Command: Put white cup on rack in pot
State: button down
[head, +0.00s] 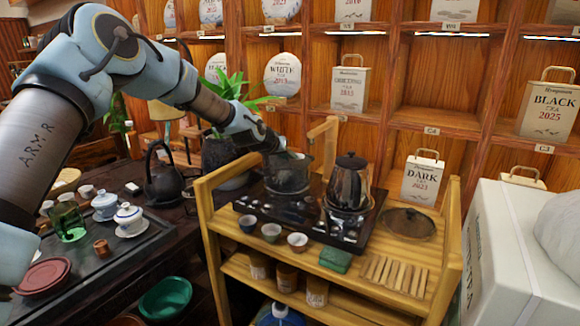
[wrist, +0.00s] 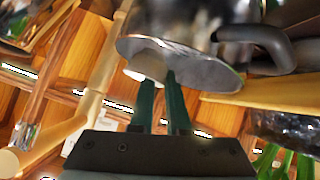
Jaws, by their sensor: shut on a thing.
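A dark, see-through pot (head: 287,178) with a raised wooden handle (head: 331,145) stands on the black tea tray at the left of the rack. My gripper (head: 290,156) reaches down from the left to the pot's mouth. In the wrist view, the two green fingers of my gripper (wrist: 165,78) are close together and shut on a pale object, which seems to be the white cup (wrist: 143,76). The cup is mostly hidden in the wrist view, and I cannot make it out in the head view. I cannot tell how deep it is in the pot.
A shiny kettle (head: 350,184) stands right of the pot. A dark round lid (head: 408,223) lies at right. Shelves stand behind.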

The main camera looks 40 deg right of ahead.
jog(key=shift+w+f+p, duration=0.1)
jog(key=shift+f+p, duration=0.35)
jog(key=shift+f, duration=1.45)
jog(key=shift+f, duration=0.15)
jog(key=c, duration=0.9)
grip_release()
jog(key=shift+a, duration=0.1)
jog(key=shift+r, duration=0.2)
jog(key=b+v, duration=0.2)
jog(key=v, duration=1)
jog(key=shift+b, duration=0.4)
